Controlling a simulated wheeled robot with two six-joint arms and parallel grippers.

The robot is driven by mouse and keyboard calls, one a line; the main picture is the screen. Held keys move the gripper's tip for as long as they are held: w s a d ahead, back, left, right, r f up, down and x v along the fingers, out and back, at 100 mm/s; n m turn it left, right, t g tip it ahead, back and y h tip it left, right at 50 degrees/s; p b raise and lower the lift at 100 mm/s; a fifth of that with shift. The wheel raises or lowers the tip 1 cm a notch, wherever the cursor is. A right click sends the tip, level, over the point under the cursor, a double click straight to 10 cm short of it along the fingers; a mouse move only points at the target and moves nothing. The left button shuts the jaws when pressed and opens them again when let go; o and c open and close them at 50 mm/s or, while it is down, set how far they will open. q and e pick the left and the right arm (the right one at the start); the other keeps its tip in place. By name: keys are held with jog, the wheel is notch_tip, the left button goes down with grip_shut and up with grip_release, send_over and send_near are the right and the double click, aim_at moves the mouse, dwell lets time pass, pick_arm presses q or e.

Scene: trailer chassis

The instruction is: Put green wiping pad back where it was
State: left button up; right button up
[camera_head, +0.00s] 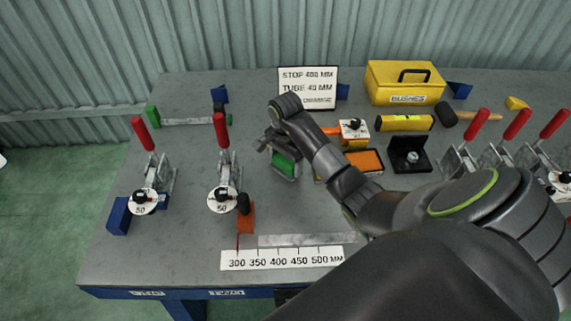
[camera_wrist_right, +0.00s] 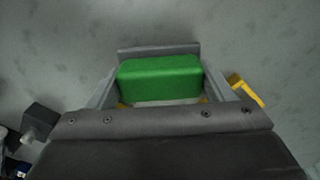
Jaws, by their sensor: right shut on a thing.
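The green wiping pad (camera_head: 285,166) is held in my right gripper (camera_head: 282,172), left of the middle of the bench in the head view. In the right wrist view the green pad (camera_wrist_right: 160,80) lies between the two fingers of my right gripper (camera_wrist_right: 155,88), which is shut on it. Grey bench top shows around the pad; whether the pad touches the bench I cannot tell. My left gripper is not in view.
An orange pad (camera_head: 365,161), a black box (camera_head: 409,155) and a yellow level (camera_head: 404,122) are to the right. A yellow BUSHES toolbox (camera_head: 405,83) and a sign (camera_head: 308,88) stand behind. Red-handled clamps (camera_head: 221,165) stand left. A ruler (camera_head: 282,257) lies in front.

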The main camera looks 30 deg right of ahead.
jog(key=shift+f, duration=0.7)
jog(key=shift+f, duration=0.1)
jog(key=shift+f, duration=0.15)
jog(key=o, duration=1)
jog(key=shift+r, duration=0.2)
